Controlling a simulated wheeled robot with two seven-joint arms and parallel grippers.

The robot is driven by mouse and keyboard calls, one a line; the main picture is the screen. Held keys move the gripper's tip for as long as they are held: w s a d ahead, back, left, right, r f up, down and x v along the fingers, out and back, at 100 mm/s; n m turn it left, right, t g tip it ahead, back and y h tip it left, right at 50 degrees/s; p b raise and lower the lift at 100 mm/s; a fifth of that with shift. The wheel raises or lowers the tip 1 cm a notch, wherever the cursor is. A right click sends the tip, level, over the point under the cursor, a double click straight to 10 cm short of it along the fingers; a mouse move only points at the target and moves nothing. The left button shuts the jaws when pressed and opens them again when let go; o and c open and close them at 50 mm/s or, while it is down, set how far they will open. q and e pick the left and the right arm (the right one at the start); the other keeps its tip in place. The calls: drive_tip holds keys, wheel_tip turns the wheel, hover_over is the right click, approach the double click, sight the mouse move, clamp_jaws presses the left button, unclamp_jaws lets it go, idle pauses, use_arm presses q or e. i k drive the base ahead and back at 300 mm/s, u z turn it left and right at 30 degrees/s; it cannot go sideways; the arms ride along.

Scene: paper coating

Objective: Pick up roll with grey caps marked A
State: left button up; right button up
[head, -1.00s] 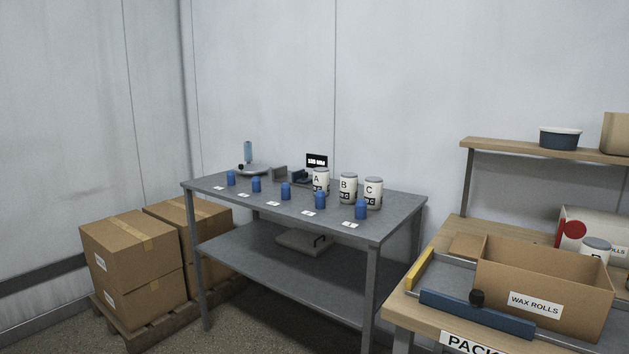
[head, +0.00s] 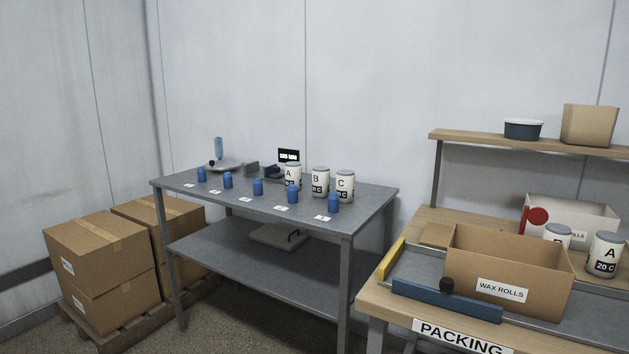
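A white roll with a grey cap marked A (head: 605,254) stands upright on the packing bench at the right edge, behind and right of the open carton. Its label also reads "20 C". Another white roll with a grey cap (head: 557,236) is beside it, partly hidden by the carton. On the grey metal table, three white containers with grey tops stand in a row, marked A (head: 293,177), B (head: 320,181) and C (head: 345,185). Neither of my grippers shows in the head view.
An open carton labelled "WAX ROLLS" (head: 456,263) sits on the wooden packing bench (head: 392,309). Several small blue cylinders with white cards line the front of the grey table (head: 172,183). Brown boxes (head: 100,252) stand on a pallet at the left. A shelf (head: 470,139) stands above the bench.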

sight(604, 254)
drive_tip(key=z, duration=3.3)
drive_tip(key=i, duration=1.5)
drive_tip(key=u, duration=3.35)
